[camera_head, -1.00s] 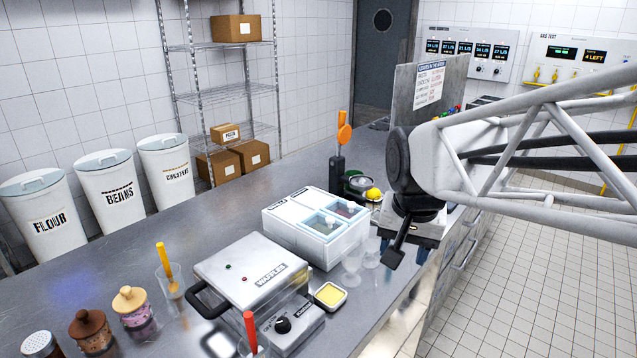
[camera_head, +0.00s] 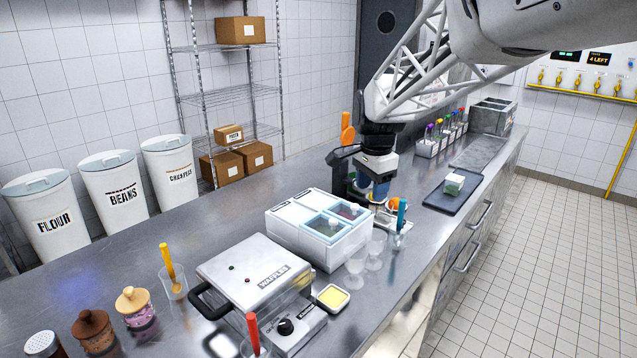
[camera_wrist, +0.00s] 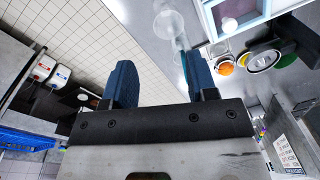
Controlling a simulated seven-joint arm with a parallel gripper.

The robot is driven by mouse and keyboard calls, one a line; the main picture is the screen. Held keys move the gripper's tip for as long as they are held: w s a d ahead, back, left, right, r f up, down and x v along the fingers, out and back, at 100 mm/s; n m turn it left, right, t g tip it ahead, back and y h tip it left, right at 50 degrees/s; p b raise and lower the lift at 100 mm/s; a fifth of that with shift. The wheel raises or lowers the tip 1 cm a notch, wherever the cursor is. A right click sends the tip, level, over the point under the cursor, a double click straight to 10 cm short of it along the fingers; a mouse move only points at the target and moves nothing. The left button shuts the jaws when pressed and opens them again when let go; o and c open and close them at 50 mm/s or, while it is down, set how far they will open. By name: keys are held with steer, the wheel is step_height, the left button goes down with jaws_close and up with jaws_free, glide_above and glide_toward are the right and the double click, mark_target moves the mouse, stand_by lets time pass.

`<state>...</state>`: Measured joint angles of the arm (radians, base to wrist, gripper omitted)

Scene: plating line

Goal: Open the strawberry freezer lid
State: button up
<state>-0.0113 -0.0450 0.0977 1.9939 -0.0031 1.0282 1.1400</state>
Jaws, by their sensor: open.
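The white freezer box (camera_head: 330,248) stands on the steel counter. Two glazed compartment lids show on its top, a nearer lid (camera_head: 324,226) and a farther lid (camera_head: 347,210) with something reddish under it. Both lids look closed; I cannot read which is strawberry. A corner of the freezer also shows in the wrist view (camera_wrist: 232,12). My gripper (camera_head: 380,188) is just beyond the freezer's right back side, apart from the lids. In the wrist view, its two blue fingers (camera_wrist: 160,85) stand apart with nothing between them.
The waffle maker (camera_head: 255,272) is in front of the freezer. Glass cups (camera_head: 375,248) stand along its right side. A dark tray (camera_head: 453,192) lies farther right, near the counter's edge. An orange-handled tool (camera_head: 347,128) stands behind my gripper.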

mark_target(355, 205)
steer(key=w+f+m, duration=0.1)
steer(key=w, duration=0.3)
steer(key=w+f+m, duration=0.2)
steer(key=w, duration=0.3)
steer(key=w+f+m, duration=0.2)
steer(key=w, duration=0.3)
steer(key=shift+a+g, duration=0.4)
steer(key=shift+f, duration=0.15)
steer(key=shift+f, duration=3.8)
jaws_close()
